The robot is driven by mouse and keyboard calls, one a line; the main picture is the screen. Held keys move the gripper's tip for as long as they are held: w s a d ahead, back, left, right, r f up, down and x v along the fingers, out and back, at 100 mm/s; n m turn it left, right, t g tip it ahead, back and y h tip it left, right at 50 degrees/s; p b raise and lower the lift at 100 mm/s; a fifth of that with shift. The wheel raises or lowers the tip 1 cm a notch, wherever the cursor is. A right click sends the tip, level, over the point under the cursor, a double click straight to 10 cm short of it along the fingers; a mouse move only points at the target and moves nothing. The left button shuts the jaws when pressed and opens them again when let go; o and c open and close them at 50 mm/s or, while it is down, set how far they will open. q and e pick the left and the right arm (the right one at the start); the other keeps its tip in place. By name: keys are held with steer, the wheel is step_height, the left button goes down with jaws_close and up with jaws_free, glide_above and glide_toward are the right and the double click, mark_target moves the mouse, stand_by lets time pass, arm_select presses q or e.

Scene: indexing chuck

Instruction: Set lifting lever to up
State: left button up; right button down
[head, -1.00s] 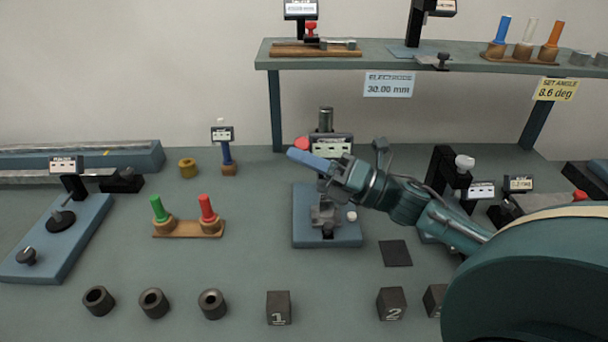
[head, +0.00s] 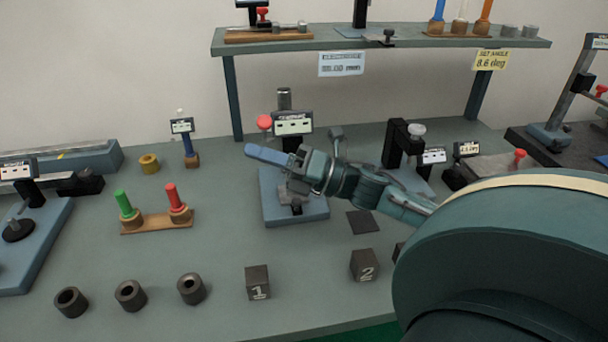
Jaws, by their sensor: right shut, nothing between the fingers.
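A central instrument stands on a blue base (head: 311,215), with a small display (head: 293,123) and an upright post (head: 284,98). A red ball knob (head: 264,121) shows just left of the display, perhaps the end of the lifting lever; its rod is not clear to me. A grey knob on a stalk (head: 336,132) shows right of the display. My right gripper (head: 258,153) reaches in from the right across this instrument, its blue fingers shut and empty, pointing left. In the picture the fingers lie below the red knob; I cannot tell the depth gap. The gripper hides the instrument's middle. My left gripper is out of view.
A shelf (head: 390,42) spans the back. Red and green plugs in a wooden stand (head: 157,225) are to the left. Dark rings (head: 131,295) and numbered blocks (head: 258,282) line the front. Another black stand (head: 392,145) is to the right. The table between plugs and instrument is clear.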

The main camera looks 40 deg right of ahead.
steer(key=b+v, duration=0.1)
steer(key=v, duration=0.7)
steer(key=shift+s+r, duration=0.25)
steer(key=shift+r, duration=0.15)
steer(key=shift+d, duration=0.15)
